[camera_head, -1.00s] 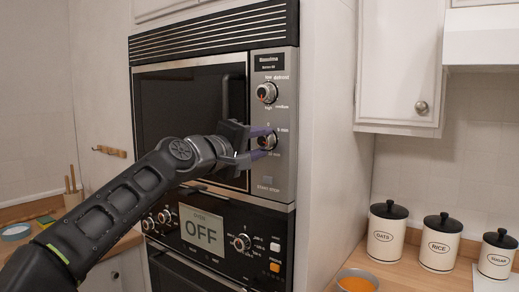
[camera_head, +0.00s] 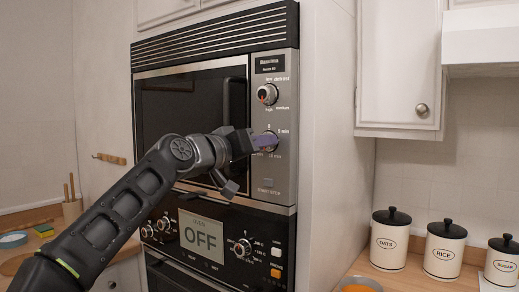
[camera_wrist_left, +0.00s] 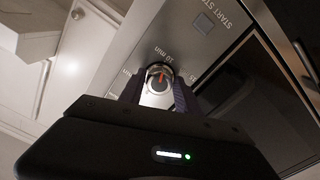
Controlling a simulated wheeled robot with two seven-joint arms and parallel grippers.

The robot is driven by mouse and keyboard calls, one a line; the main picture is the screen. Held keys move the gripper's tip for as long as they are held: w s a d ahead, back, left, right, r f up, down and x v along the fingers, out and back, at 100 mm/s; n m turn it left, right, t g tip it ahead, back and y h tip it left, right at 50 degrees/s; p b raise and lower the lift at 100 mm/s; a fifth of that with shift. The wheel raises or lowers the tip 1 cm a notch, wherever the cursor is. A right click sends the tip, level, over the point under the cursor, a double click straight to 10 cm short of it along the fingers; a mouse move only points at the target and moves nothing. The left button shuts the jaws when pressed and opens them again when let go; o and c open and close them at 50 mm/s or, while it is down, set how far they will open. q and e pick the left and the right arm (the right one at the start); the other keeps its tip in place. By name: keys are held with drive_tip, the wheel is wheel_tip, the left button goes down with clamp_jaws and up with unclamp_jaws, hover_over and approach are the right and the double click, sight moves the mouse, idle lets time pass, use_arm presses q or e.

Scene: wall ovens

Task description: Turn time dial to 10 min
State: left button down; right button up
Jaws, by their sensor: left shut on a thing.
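The time dial (camera_head: 275,142) is the lower knob on the microwave's control panel, mostly hidden behind my gripper in the head view. In the left wrist view the round silver dial (camera_wrist_left: 159,83) sits between the two purple-grey fingers. Its red mark points up towards the printed "10 min" label (camera_wrist_left: 176,57). My left gripper (camera_head: 266,143) is shut on the dial, one finger on each side. My right gripper is not in view.
An upper knob (camera_head: 267,94) sits above on the same panel, and a start/stop button (camera_head: 268,183) below. The lower oven has a display reading OFF (camera_head: 201,235) and more knobs. Canisters (camera_head: 389,239) stand on the right counter.

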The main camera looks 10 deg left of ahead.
use_arm(q)
drive_tip(key=shift+f+m, duration=0.15)
drive_tip(key=shift+m, duration=0.35)
drive_tip(key=c, duration=0.9)
unclamp_jaws()
drive_tip(key=b+v, duration=0.3)
drive_tip(key=v, duration=0.4)
drive_tip(key=shift+s+a, duration=0.1)
drive_tip(key=shift+s, duration=0.25)
